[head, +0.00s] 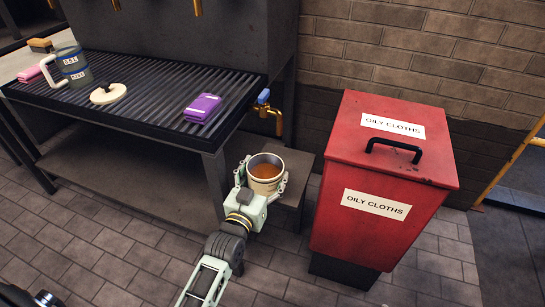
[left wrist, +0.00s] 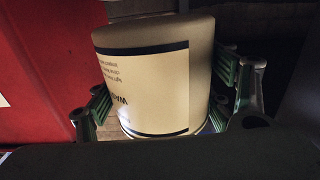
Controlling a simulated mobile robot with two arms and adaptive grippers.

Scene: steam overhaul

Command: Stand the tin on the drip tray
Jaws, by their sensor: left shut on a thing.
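The tin (head: 265,184) is an open cream can with brown liquid inside. It stands roughly upright. My left gripper (head: 261,182) is shut around its sides, one finger on each side. In the left wrist view the tin (left wrist: 145,80) fills the middle, with a printed label and green-grey fingers beside it. The drip tray looks to be the dark ribbed top (head: 150,108) of the metal bench, left of and above the tin. I cannot tell whether the tin touches the small wooden stand under it. My right gripper is not in view.
A brass tap with a blue handle (head: 263,97) juts out above the tin. The small stand (head: 290,205) is beside the red OILY CLOTHS bin (head: 385,175).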

